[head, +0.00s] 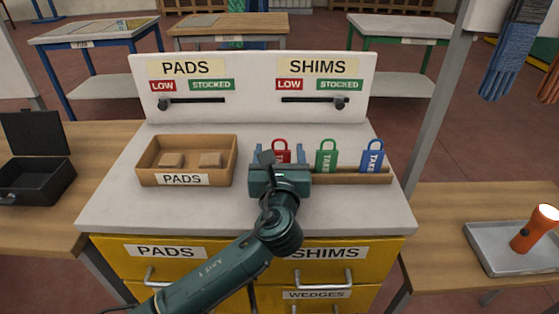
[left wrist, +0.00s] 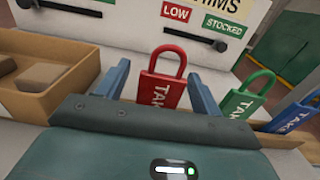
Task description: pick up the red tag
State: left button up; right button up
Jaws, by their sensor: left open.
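The red tag (head: 282,157) stands upright in the wooden rack (head: 350,179) on the white-topped cabinet. Its lower part is hidden behind my left gripper (head: 280,153) in the head view. My left gripper is open, with one blue finger to each side of the tag. In the left wrist view, the red tag (left wrist: 162,90) shows between the two spread fingers (left wrist: 161,88), with gaps on both sides; I cannot tell how deep it sits between them. My right gripper is in neither view.
A green tag (head: 326,157) and a blue tag (head: 372,157) stand to the right in the same rack. A PADS box (head: 190,180) with brown pads is to the left. A sign board (head: 250,112) with two black sliders rises behind. The white top in front is clear.

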pick_arm(q)
jog(key=shift+w, duration=0.45)
jog(key=c, duration=1)
jog(key=shift+c, duration=0.2)
